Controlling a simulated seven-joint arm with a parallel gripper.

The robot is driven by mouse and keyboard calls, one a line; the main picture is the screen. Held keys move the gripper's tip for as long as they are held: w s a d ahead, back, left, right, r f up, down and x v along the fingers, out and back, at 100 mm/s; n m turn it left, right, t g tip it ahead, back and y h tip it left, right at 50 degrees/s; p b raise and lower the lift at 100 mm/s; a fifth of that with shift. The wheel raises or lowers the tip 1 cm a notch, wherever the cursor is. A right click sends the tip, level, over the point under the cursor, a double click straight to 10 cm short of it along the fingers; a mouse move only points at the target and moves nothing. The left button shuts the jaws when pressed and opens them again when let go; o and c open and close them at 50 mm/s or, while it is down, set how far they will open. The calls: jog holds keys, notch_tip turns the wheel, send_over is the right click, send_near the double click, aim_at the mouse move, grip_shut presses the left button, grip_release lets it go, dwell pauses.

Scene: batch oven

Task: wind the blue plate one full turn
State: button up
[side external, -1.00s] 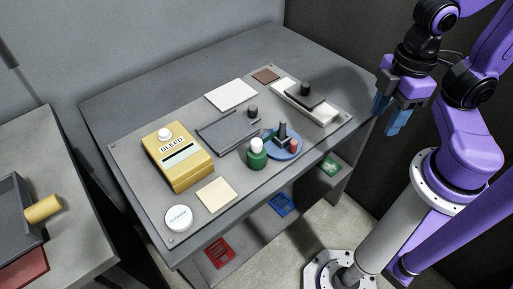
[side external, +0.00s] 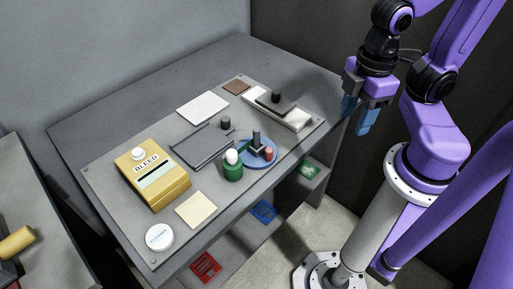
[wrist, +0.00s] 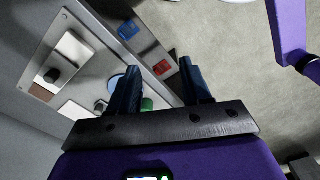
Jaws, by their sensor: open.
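The blue plate (side external: 256,163) is a round disc on the grey work panel, near the table's front edge. A dark upright handle (side external: 257,141) and a small red peg (side external: 269,153) stand on it. My gripper (side external: 357,115) is open and empty, with blue fingers pointing down. It hangs in the air to the right of the table, well apart from the plate. In the wrist view my gripper (wrist: 158,68) has its fingers spread, and part of the blue plate (wrist: 115,83) shows behind the left finger.
A green bottle (side external: 233,173) with a white top stands just left of the plate. A dark tray (side external: 203,146), a yellow BLEED box (side external: 152,180) and a pale trough with a dark slider (side external: 284,111) share the panel. Red, blue and green items lie on the shelf below.

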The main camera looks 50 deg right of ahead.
jog(key=shift+w, duration=0.1)
notch_tip(320, 180, up, 3)
jog(key=n, duration=1.4)
send_over(269, 149)
notch_tip(269, 149, down, 17)
jog(key=shift+f, duration=0.15)
grip_shut()
